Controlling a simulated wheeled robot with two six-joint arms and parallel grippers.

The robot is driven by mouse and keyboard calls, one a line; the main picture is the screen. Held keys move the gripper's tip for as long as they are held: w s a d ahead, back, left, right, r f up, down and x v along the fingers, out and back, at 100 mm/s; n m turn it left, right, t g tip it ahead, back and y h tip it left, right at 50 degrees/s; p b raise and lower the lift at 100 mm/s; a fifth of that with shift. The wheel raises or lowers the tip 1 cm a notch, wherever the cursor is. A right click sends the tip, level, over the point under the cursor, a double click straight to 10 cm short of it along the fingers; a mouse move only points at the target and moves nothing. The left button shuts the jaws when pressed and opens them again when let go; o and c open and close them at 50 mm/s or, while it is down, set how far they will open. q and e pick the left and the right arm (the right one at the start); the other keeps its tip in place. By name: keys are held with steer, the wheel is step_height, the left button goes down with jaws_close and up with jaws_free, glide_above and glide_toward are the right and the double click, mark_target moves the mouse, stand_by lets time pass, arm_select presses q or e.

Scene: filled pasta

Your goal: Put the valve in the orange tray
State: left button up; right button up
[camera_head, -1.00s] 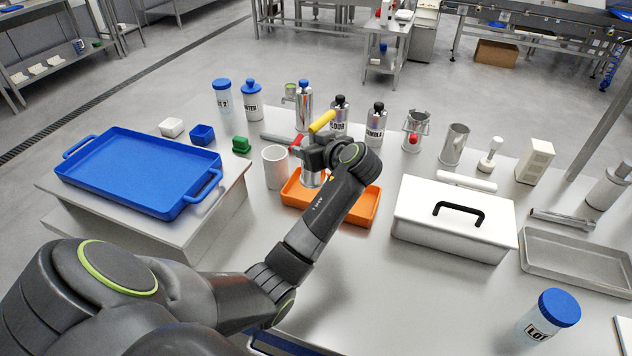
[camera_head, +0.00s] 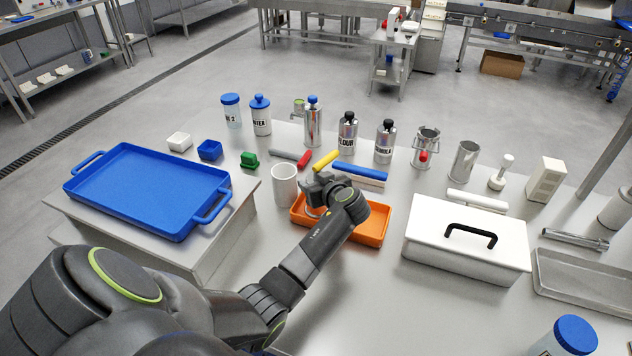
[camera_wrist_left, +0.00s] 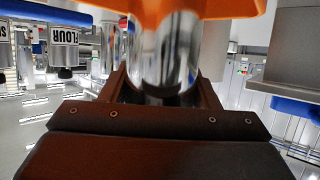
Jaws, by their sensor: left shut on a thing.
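The valve has a shiny steel body and a yellow lever (camera_head: 326,160). My left gripper (camera_head: 318,197) is shut on its body, over the left part of the orange tray (camera_head: 371,229). In the left wrist view the shiny body (camera_wrist_left: 170,55) stands between the fingers, and the orange tray (camera_wrist_left: 200,8) crosses the top edge. The gripper and wrist hide much of the valve and part of the tray; I cannot tell whether the valve touches the tray floor. My right gripper is not in view.
A white mug (camera_head: 285,186) stands close to the tray's left side. A white box with a black handle (camera_head: 468,247) is to its right. A blue tray (camera_head: 148,190) is at left. The table's front middle is clear.

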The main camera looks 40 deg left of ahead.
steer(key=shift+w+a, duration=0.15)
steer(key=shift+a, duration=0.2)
arm_select(q)
steer(key=shift+f, duration=0.15)
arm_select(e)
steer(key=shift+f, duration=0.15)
arm_select(q)
steer(key=o, duration=1.3)
steer(key=shift+o, duration=0.2)
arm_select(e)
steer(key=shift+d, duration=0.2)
arm_select(q)
steer(key=b+v, duration=0.1)
steer(key=v, duration=1.1)
steer(key=shift+b, duration=0.4)
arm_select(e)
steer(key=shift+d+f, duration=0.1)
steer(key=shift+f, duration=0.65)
